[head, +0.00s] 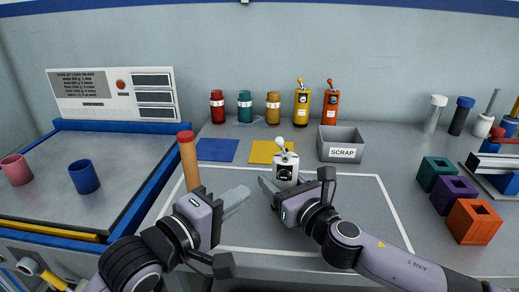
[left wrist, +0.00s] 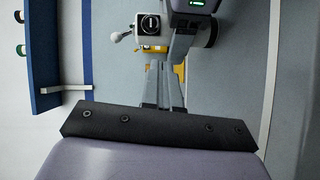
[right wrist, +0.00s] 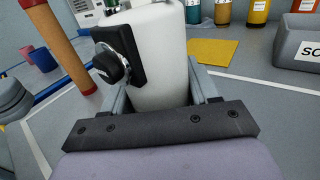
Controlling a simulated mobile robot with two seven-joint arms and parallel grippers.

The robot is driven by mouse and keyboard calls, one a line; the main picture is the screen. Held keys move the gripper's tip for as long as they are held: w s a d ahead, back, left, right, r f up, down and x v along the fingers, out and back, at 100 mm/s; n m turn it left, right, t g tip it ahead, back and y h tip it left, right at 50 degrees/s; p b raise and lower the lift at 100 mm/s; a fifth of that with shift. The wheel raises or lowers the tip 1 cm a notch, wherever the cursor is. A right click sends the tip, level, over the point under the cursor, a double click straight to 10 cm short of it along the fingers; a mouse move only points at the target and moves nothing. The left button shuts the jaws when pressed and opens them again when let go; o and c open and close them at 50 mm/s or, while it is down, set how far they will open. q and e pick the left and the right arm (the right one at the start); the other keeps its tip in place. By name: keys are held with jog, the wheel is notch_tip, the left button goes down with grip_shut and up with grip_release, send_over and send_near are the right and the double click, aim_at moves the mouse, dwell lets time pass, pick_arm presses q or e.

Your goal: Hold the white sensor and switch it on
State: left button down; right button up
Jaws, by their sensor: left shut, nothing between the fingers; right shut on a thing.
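The white sensor (head: 286,176) stands upright near the middle of the table, with a black dial on its front and a small white ball-ended lever (head: 280,142) on top, tilted slightly left. My right gripper (head: 276,188) is shut on the sensor; in the right wrist view the fingers flank its white body (right wrist: 157,60). My left gripper (head: 240,197) is shut and empty, to the left of the sensor and apart from it. In the left wrist view, its fingers (left wrist: 164,85) point towards the sensor (left wrist: 151,28), whose lever sticks out left.
A brown cylinder with a red top (head: 189,162) stands left of the sensor. Behind are a yellow mat (head: 268,152), a blue mat (head: 217,150) and a grey SCRAP bin (head: 341,143). The table around the grippers is mostly clear.

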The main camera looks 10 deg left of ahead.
aim_at(281, 145)
pick_arm(q)
jog(key=s+a+r+n+t+h, duration=0.1)
jog(key=a+r+n+h, duration=0.1)
jog(key=a, duration=0.4)
jog(key=shift+a+r+n, duration=0.2)
jog(key=shift+r+n, duration=0.2)
jog(key=shift+r, duration=0.3)
jog(key=s+d+r+x, duration=0.1)
jog(key=d+x, duration=0.1)
jog(key=x, duration=1)
jog(key=shift+d, duration=0.4)
